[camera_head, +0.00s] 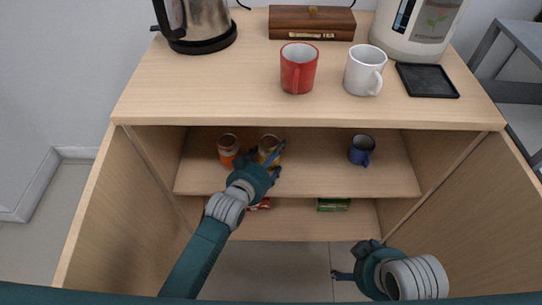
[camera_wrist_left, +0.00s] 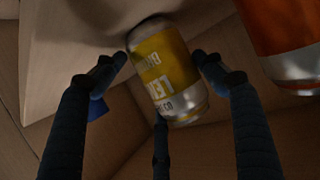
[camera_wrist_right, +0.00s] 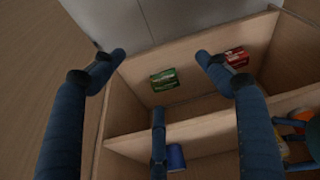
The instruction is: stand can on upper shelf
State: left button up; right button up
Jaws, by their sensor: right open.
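A yellow can (camera_head: 269,147) with a silver end is on the upper shelf (camera_head: 310,175) inside the cabinet and looks upright in the head view. My left gripper (camera_head: 266,163) is in front of it. In the left wrist view, the can (camera_wrist_left: 165,75) lies between the spread fingers of my left gripper (camera_wrist_left: 160,62), with its label facing me; contact is unclear. An orange can (camera_head: 228,150) stands to its left, and this can also shows in the left wrist view (camera_wrist_left: 285,35). My right gripper (camera_head: 345,275) is open and empty, low in front of the cabinet.
A blue mug (camera_head: 361,150) stands at the right of the upper shelf. A green box (camera_head: 333,204) and a red box (camera_wrist_right: 237,58) lie on the lower level. The cabinet doors stand open at both sides. Red (camera_head: 298,68) and white (camera_head: 364,70) mugs are on the counter.

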pick_arm(q)
jog(key=shift+s, duration=0.1)
jog(key=shift+s+a+r, duration=0.2)
jog(key=shift+s, duration=0.05)
jog(key=p+v, duration=0.1)
jog(key=v, duration=0.2)
jog(key=p+v, duration=0.2)
jog(key=v, duration=0.6)
jog(key=s+a+f+n+g+y, duration=0.1)
jog(key=s+a+f+g+y, duration=0.1)
jog(key=s+a+f+g, duration=0.2)
jog(key=s+a+f+n+g+y, duration=0.1)
jog(key=s+a+f+g+y, duration=0.2)
jog(key=s+a+f, duration=0.7)
jog(key=s+a+g, duration=0.1)
jog(key=s+g, duration=0.1)
jog(key=s, duration=0.4)
jog(key=shift+f+g, duration=0.25)
jog(key=shift+g, duration=0.05)
pick_arm(e)
jog(key=s+x, duration=0.1)
jog(key=x, duration=0.6)
jog(key=shift+f+g, duration=0.3)
jog(key=shift+f, duration=0.2)
pick_arm(q)
jog(key=shift+s+d, duration=0.1)
jog(key=shift+s, duration=0.05)
pick_arm(e)
jog(key=shift+a, duration=0.15)
